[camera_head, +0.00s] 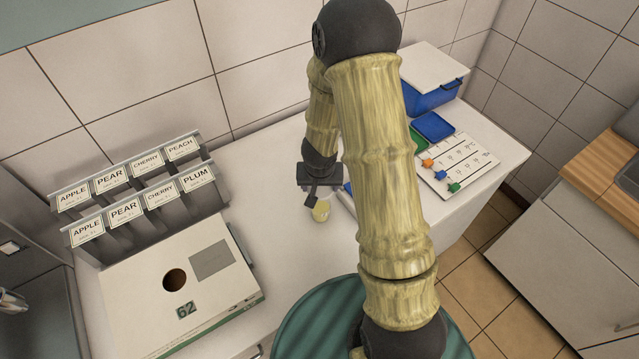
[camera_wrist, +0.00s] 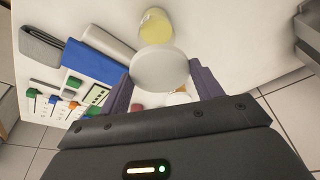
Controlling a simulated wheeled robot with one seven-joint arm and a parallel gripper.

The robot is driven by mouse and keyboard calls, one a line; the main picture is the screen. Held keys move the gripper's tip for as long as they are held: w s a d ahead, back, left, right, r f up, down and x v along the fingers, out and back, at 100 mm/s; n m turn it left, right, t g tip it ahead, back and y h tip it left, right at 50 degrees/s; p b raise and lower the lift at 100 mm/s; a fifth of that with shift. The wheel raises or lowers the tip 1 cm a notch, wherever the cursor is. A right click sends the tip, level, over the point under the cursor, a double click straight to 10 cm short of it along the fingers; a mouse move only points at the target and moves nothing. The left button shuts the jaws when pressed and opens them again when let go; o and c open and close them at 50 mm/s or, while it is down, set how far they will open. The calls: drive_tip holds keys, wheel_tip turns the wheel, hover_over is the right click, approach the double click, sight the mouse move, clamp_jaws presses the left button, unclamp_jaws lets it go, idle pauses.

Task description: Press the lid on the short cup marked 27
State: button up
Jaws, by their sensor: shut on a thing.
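My gripper (camera_head: 313,194) hangs over the white counter, beside and above a small cup with yellow contents (camera_head: 321,211). In the wrist view my gripper (camera_wrist: 160,84) is shut on a round white lid (camera_wrist: 160,68), held flat side to the camera between the two purple-grey fingers. The yellow cup (camera_wrist: 156,26) shows just past the lid's far edge, and the lid overlaps its near side in the picture. I cannot tell whether lid and cup touch. No number is readable on the cup.
A white box marked 62 with a round hole (camera_head: 175,280) and a labelled rack (camera_head: 138,190) stand at the left. A blue bin (camera_head: 432,96) and a white board with coloured sliders (camera_head: 458,165) are at the right. My arm hides the counter's middle.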

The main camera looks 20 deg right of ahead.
sight(320, 192)
drive_tip(key=shift+w+f, duration=0.1)
drive_tip(key=shift+f, duration=0.15)
drive_tip(key=shift+d+f+b, duration=0.15)
drive_tip(key=shift+f+b, duration=0.45)
drive_tip(key=shift+b, duration=0.25)
drive_tip(key=f+b, duration=0.2)
drive_tip(key=shift+s+a+f+b, duration=0.2)
drive_tip(key=shift+a+f+b, duration=0.05)
drive_tip(key=shift+f+b, duration=0.1)
drive_tip(key=shift+d+f+b, duration=0.1)
drive_tip(key=shift+f+b, duration=0.45)
drive_tip(key=shift+b, duration=0.1)
drive_tip(key=shift+f+b, duration=0.6)
drive_tip(key=shift+f, duration=0.1)
drive_tip(key=o, duration=1)
drive_tip(key=shift+r, duration=0.1)
